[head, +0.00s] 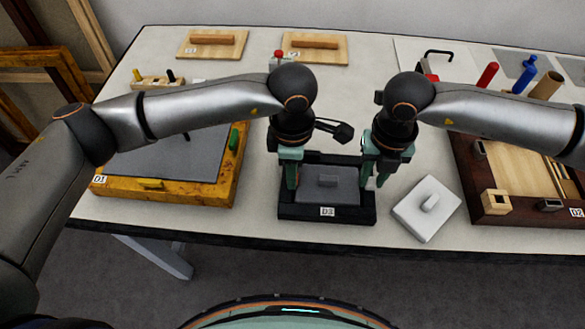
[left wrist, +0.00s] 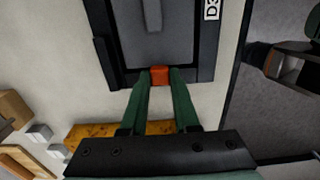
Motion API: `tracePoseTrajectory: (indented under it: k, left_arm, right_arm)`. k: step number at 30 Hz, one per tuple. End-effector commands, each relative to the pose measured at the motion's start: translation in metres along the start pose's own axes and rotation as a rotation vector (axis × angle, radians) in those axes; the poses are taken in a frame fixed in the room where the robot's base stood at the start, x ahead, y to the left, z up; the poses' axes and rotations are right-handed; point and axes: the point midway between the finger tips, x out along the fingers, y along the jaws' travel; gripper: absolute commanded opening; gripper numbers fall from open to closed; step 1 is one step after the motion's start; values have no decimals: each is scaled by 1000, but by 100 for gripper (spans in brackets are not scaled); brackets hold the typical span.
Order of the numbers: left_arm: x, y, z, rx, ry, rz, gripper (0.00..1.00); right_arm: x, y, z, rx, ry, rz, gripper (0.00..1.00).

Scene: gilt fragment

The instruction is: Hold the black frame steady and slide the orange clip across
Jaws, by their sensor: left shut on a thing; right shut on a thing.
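The black frame (head: 298,212), labelled D3, lies flat near the front edge of the table with a grey panel (head: 328,186) inside it. The orange clip (left wrist: 160,75) sits on the frame's left bar in the left wrist view; the head view does not show it clearly. My left gripper (head: 289,182) is at the frame's left side, its green fingertips shut on the clip. It also shows in the left wrist view (left wrist: 160,82). My right gripper (head: 376,180) is at the frame's right side, shut on its right bar; the exact contact is partly hidden.
A grey block with a handle (head: 427,208) lies just right of the frame. Wooden boards (head: 212,43) lie at the back. The table's front edge is close.

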Motion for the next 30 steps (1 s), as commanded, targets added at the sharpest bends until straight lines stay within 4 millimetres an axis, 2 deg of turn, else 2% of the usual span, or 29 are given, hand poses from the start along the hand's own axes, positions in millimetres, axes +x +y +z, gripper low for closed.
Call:
tracePoseTrajectory:
  k: [10,11,19,26,30]
  left_arm:
    - [0,0,6,1,-2,-1,0]
    - [0,0,6,1,-2,-1,30]
    - [0,0,5,1,-1,-1,60]
    - [0,0,5,0,-1,0,60]
    - [-10,1,5,0,-1,3,60]
  right_arm:
    - [0,0,0,0,-1,1,0]
    - [0,0,0,0,-1,1,0]
    - [0,0,0,0,-1,1,0]
    - [0,0,0,0,-1,1,0]
    - [0,0,0,0,-1,1,0]
